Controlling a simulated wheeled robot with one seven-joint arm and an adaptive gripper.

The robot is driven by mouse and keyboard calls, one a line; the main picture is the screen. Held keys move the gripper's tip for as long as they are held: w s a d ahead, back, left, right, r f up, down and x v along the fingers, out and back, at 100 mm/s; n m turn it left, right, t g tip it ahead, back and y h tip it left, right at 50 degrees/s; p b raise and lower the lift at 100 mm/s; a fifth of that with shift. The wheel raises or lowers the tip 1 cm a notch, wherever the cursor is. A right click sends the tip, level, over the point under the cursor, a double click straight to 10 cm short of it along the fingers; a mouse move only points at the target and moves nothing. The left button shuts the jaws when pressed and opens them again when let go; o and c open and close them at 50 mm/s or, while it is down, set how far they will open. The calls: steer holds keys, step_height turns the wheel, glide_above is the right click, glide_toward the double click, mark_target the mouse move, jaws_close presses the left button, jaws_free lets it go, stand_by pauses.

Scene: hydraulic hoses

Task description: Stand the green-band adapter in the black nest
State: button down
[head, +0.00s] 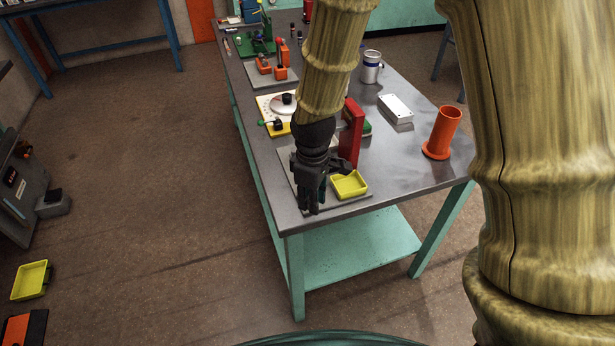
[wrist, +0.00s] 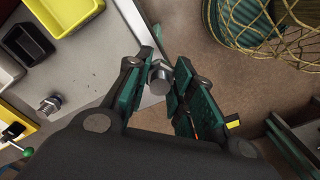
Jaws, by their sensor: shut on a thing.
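My gripper (head: 310,208) points down over the near-left corner of the workbench. In the wrist view its fingers (wrist: 160,82) are closed on a silver metal adapter (wrist: 160,76), which shows between the fingertips near the table edge. No green band can be made out on it; the fingers hide its sides. A black open-topped holder (wrist: 27,44), which looks like the black nest, lies at the upper left of the wrist view, apart from the gripper. I cannot pick it out in the head view. Another silver fitting (wrist: 48,104) is on the work surface at left.
A yellow tray (head: 349,185) sits just right of my gripper, beside a red upright block (head: 352,133). An orange cylinder (head: 443,132) and a white box (head: 396,109) stand farther right. A yellow-edged plate (head: 280,129) lies behind. The bench's front right is clear.

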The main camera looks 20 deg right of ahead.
steer(key=w+p, duration=0.1)
steer(key=w, duration=0.2)
steer(key=w+d, duration=0.1)
steer(key=w, duration=0.2)
steer(key=w+p, duration=0.1)
steer(key=w, duration=0.2)
steer(key=shift+d+f+p, duration=0.3)
steer(key=shift+d+f, duration=0.05)
steer(key=shift+d, duration=0.05)
steer(key=shift+w+d+p, duration=0.1)
steer(key=shift+w+p, duration=0.2)
steer(key=shift+w, duration=0.3)
step_height(320, 180, down, 2)
steer(key=shift+f+p, duration=0.1)
steer(key=shift+p, duration=0.35)
steer(key=shift+f+p, duration=0.55)
steer(key=shift+f, duration=0.25)
steer(key=c, duration=1.2)
jaws_free()
steer(key=shift+c, duration=0.2)
steer(key=shift+f+b, duration=0.1)
steer(key=shift+b, duration=0.3)
